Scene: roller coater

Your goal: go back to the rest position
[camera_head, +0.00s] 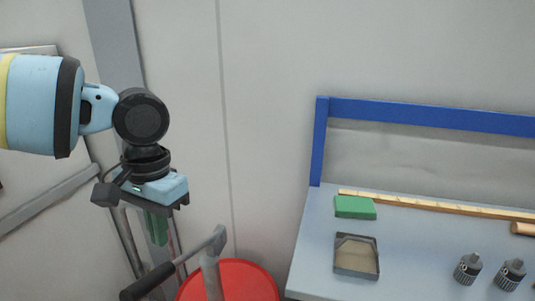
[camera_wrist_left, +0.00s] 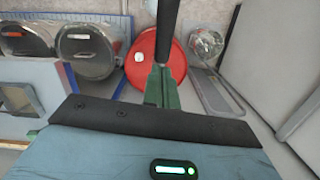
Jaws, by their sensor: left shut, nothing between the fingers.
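My left gripper (camera_head: 156,228) hangs down at the left of the head view, with its green fingers together and nothing between them. In the left wrist view the green fingers (camera_wrist_left: 162,88) point away from the camera, in front of a red round thing. My right gripper is in neither view.
A red round top (camera_head: 250,283) lies below the bar. A blue-edged bench (camera_head: 310,240) on the right holds a green block (camera_head: 355,207), a grey tray (camera_head: 357,270), a wooden ruler (camera_head: 430,206) and dark knobbed parts (camera_head: 468,269). The wall behind is bare.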

